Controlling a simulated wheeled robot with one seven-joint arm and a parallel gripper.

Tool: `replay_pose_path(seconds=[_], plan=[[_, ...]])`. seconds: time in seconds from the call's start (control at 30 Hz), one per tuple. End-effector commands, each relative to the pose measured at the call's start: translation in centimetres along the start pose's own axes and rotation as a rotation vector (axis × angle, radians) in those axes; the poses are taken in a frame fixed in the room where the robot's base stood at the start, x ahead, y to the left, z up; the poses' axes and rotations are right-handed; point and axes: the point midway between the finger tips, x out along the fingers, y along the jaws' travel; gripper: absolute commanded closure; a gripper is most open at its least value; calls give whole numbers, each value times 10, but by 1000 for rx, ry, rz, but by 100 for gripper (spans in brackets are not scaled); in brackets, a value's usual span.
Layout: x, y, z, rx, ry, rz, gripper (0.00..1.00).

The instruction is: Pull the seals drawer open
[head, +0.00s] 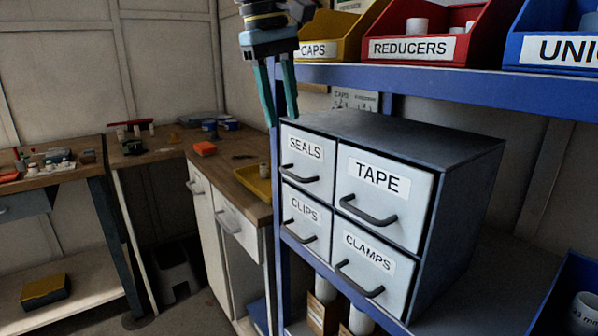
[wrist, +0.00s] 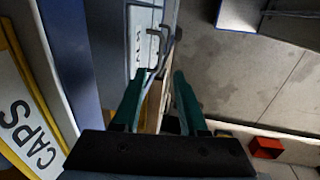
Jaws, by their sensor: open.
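The seals drawer (head: 319,172) is the upper left drawer of a dark grey four-drawer cabinet (head: 400,130). Its white front looks flush with the others, and its dark bar handle (head: 299,175) sits low on the front. My gripper (head: 283,119) points down, with its teal fingers apart and nothing between them. In the head view it is above and beside the upper left corner of the seals drawer, higher than the handle. In the wrist view the open gripper (wrist: 161,75) has dark handles (wrist: 162,45) beyond its fingertips; which drawers they belong to I cannot tell.
The tape (head: 385,190), clips (head: 305,220) and clamps (head: 362,262) drawers look shut. A blue shelf (head: 430,83) with the yellow caps bin (head: 335,42) and red reducers bin (head: 430,48) runs above the cabinet. A wooden counter (head: 228,178) stands left; open space lies before the drawers.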

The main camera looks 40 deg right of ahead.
Motion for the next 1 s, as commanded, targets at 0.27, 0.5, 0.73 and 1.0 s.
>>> replay_pose_path(seconds=[0.27,0.5,0.73,1.0], plan=[[43,-1,0,1,-3,-6,58],[84,-2,0,0,-2,-4,58],[103,-1,-1,1,1,-2,58],[105,-1,-1,1,1,-1,58]])
